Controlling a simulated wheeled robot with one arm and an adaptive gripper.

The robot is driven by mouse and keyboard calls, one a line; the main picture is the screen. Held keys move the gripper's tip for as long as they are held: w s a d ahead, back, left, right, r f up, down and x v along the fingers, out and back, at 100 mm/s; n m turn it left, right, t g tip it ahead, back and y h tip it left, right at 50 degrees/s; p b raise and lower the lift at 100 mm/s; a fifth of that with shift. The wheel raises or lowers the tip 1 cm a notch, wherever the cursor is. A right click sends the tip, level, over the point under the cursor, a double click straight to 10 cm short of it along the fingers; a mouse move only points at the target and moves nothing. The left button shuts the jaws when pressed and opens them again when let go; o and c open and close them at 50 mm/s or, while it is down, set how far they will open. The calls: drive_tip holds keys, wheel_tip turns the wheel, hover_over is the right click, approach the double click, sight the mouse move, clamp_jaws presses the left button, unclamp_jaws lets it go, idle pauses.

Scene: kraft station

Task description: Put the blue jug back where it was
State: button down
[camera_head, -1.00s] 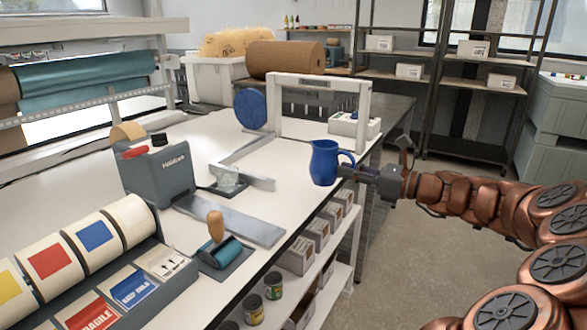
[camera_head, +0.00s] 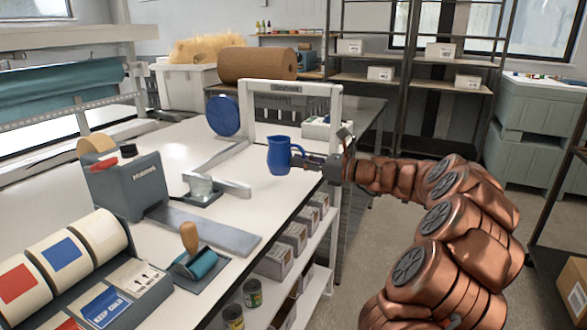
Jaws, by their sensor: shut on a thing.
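The blue jug (camera_head: 279,156) is upright over the right part of the white table (camera_head: 255,190), with its handle toward the right. My gripper (camera_head: 303,160) reaches in from the right and is shut on the jug's handle side. The fingertips are small here and partly hidden by the handle. I cannot tell whether the jug's base touches the tabletop or hangs just above it.
A white frame (camera_head: 291,88) with a brown paper roll behind it stands past the jug. A clear block on a grey stand (camera_head: 202,189), a tape dispenser (camera_head: 130,184) and a wooden-handled roller (camera_head: 190,238) are to the left. Shelves with boxes lie under the table's right edge.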

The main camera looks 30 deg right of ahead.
drive_tip(key=shift+w+d+f, duration=0.1)
drive_tip(key=shift+w+d, duration=0.05)
drive_tip(key=shift+w, duration=0.65)
drive_tip(key=shift+w+d+f, duration=0.1)
drive_tip(key=shift+w, duration=0.65)
drive_tip(key=shift+w+d+f, duration=0.1)
drive_tip(key=shift+w+d, duration=0.05)
drive_tip(key=shift+w, duration=0.65)
wheel_tip(320, 180, down, 3)
drive_tip(key=shift+f, duration=0.15)
drive_tip(key=c, duration=1.2)
unclamp_jaws()
drive_tip(key=shift+f, duration=0.1)
drive_tip(key=shift+s+d, duration=0.2)
drive_tip(key=shift+s, duration=0.1)
drive_tip(key=v, duration=1.1)
drive_tip(key=shift+s, duration=0.2)
